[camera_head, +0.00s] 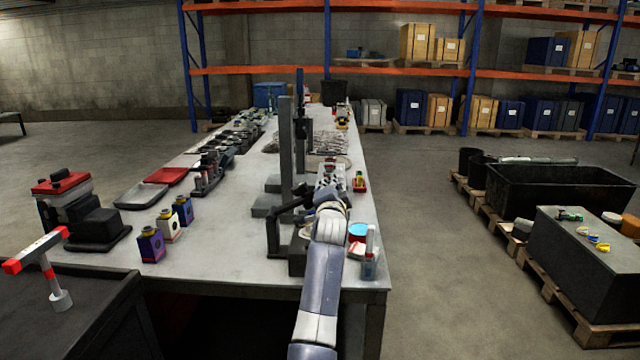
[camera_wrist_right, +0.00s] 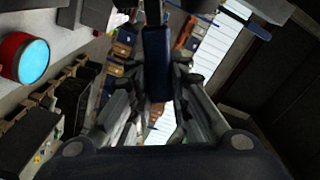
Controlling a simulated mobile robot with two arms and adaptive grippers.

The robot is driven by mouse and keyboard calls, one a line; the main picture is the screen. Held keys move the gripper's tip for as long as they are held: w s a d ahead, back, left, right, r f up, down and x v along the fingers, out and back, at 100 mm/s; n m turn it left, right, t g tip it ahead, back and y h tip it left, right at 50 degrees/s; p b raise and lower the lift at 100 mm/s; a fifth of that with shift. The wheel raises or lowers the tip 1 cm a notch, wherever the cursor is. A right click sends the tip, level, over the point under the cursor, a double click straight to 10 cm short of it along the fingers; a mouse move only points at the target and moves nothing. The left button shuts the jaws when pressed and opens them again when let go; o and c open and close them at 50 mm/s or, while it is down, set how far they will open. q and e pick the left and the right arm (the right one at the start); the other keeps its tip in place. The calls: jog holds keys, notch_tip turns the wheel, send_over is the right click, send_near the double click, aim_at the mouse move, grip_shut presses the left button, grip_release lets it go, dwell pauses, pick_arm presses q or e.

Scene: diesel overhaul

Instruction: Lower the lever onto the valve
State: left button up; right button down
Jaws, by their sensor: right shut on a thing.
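My right gripper (camera_wrist_right: 157,85) is shut on a dark bar in the right wrist view, which appears to be the lever's handle (camera_wrist_right: 157,50). In the head view, my right arm reaches from the bottom middle to the near right part of the long bench, and its wrist hides the fingers. A black bent lever (camera_head: 287,213) on an upright stand (camera_head: 272,238) runs toward my right gripper. A dark block (camera_head: 297,265) sits at the stand's foot. I cannot make out the valve; it may be hidden by my wrist. My left gripper is not in view.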

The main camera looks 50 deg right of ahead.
notch_tip(320, 180, down, 8)
jog(key=s+d+m+b, duration=0.1)
jog(key=m+b, duration=0.2)
jog(key=m, duration=0.2)
jog(key=shift+s+d+f+m, duration=0.15)
jog(key=shift+s+d+m, duration=0.05)
jog(key=shift+s+m, duration=0.1)
jog(key=c, duration=1.7)
grip_release()
jog(key=shift+w, duration=0.1)
jog(key=shift+o, duration=1.1)
jog(key=shift+w+f, duration=0.1)
jog(key=shift+f, duration=0.05)
jog(key=v, duration=0.7)
jog(key=shift+s+a, duration=0.15)
jog(key=shift+s, duration=0.1)
